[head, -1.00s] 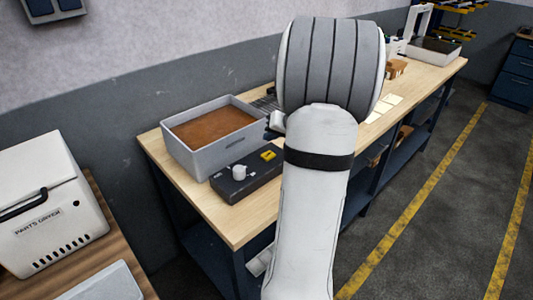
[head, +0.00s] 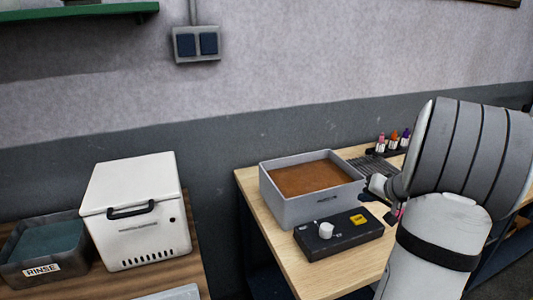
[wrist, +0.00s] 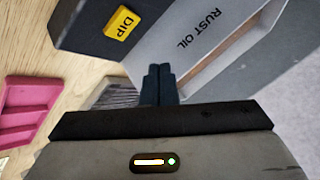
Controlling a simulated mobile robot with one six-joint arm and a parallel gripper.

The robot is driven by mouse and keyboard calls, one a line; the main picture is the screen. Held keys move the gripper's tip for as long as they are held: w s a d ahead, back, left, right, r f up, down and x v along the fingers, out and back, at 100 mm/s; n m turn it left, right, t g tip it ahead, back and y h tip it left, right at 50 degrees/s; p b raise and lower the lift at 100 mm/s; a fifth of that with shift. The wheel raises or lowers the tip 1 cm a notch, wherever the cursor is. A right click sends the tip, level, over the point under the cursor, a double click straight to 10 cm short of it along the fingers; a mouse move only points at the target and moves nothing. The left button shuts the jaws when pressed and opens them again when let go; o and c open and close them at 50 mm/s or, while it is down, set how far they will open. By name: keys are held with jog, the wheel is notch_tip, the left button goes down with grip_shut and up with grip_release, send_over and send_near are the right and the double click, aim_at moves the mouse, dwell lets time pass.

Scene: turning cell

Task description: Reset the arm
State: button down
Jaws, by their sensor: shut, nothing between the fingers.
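My gripper (wrist: 159,72) shows in the wrist view with its two dark fingers together and nothing between them. It points toward the grey bin marked RUST OIL (wrist: 235,42), and I cannot tell how far it is from the bin. In the head view my arm stands at the right and hides most of the gripper. The same bin (head: 318,207) sits on the light wooden bench with brown liquid in it. A dark control box (head: 345,242) with a white knob and a yellow DIP button (wrist: 121,23) stands in front of it.
A white parts dryer (head: 133,215) and a dark RINSE tray (head: 42,255) stand on a darker wooden table at the left. A gap separates the two tables. A pink tray (wrist: 35,108) lies on the bench in the wrist view.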

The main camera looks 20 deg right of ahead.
jog(key=shift+a, duration=0.1)
jog(key=s+a+r+n+g+y, duration=0.1)
jog(key=a+n+g, duration=0.1)
jog(key=a, duration=0.7)
jog(key=s+a+r+n+g+y, duration=0.1)
jog(key=s+a+r, duration=0.1)
jog(key=a, duration=0.7)
jog(key=s+a+n+g+h, duration=0.3)
jog(key=s+a+n, duration=0.1)
jog(key=s+a, duration=0.9)
jog(key=s, duration=0.2)
jog(key=shift+s+f+h, duration=0.3)
jog(key=shift+s+f, duration=0.1)
jog(key=shift+a, duration=0.1)
dwell(4.1)
